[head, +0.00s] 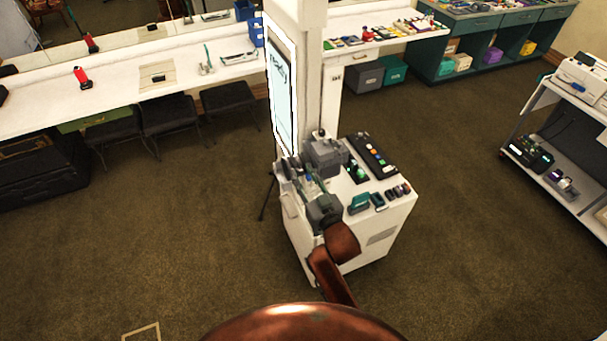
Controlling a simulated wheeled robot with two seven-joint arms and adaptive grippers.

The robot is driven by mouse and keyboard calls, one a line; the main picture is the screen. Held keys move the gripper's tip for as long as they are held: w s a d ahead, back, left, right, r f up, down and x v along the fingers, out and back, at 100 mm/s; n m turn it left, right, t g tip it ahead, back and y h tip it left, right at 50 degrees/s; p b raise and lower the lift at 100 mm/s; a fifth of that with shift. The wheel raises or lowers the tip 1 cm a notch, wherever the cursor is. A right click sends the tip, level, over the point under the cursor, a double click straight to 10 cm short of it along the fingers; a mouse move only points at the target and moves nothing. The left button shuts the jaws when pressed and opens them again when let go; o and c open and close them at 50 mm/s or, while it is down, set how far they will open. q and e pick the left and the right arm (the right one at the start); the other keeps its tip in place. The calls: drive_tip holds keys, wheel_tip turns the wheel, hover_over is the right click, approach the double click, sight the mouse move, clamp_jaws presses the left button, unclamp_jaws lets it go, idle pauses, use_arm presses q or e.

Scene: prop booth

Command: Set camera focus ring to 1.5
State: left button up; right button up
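A grey boxy camera (325,153) stands at the back left of a white cart (355,235) in the middle of the head view. Dark round parts (289,166) at its left look like the lens. The focus ring and its marks are too small and too covered to read. My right gripper (311,184) is over the cart's left side, just in front of the camera and close to the lens parts. Whether its fingers are apart or touch anything is unclear. My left gripper is out of view.
The cart also holds a black button panel (372,155), a teal item (359,203) and several small dark items at the right. A bright upright screen (283,90) and a white pillar stand just behind. A shelf unit (560,120) is far right.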

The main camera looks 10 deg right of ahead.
clamp_jaws()
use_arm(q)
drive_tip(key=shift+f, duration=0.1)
use_arm(e)
drive_tip(key=shift+f, duration=0.1)
idle(0.4)
